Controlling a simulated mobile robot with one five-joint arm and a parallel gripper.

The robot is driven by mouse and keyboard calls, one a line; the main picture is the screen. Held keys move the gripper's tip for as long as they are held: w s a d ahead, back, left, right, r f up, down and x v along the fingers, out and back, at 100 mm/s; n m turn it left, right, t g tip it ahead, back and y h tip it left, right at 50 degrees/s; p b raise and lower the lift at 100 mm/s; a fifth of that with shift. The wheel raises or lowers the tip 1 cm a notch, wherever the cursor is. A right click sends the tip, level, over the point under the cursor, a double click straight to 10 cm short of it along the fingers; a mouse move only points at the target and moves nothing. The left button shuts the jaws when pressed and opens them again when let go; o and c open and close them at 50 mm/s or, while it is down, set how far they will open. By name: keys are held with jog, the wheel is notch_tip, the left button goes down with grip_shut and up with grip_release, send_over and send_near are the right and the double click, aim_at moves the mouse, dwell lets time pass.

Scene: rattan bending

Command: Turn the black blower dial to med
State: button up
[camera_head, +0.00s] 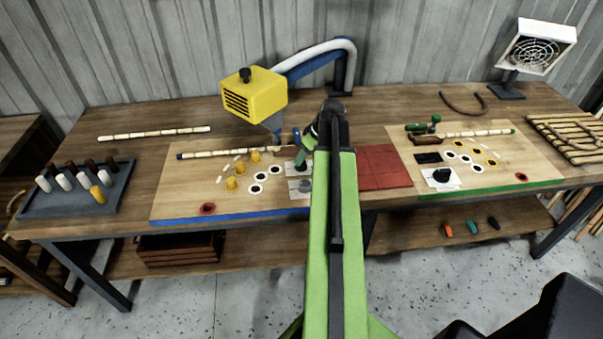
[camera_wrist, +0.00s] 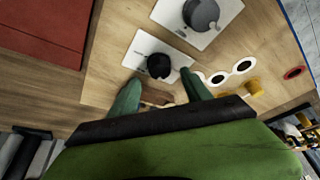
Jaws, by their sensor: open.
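The black dial (camera_wrist: 159,65) sits on a small white plate (camera_wrist: 138,47) in the wrist view. The lettering on the plate is too small to read, so I cannot tell its setting. My gripper (camera_wrist: 158,84) is open, its two green fingers apart on either side of the dial's near side; I cannot tell whether they touch it. In the head view my gripper (camera_head: 303,158) is over the right part of the left board, and my arm and fingers hide most of this dial. A grey dial (camera_wrist: 201,14) on another white plate is beside it.
The yellow blower (camera_head: 254,96) hangs over the left board (camera_head: 170,195). A red mat (camera_head: 382,167) lies right of my arm. Another black dial (camera_head: 441,175) is on the right board (camera_head: 520,165). Yellow pegs (camera_head: 240,168) and ringed holes (camera_head: 254,189) are near my gripper.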

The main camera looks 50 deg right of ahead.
jog(key=b+x, duration=0.2)
jog(key=x, duration=0.2)
jog(key=shift+f+b, duration=0.35)
jog(key=shift+b, duration=0.05)
jog(key=shift+w+r, duration=0.1)
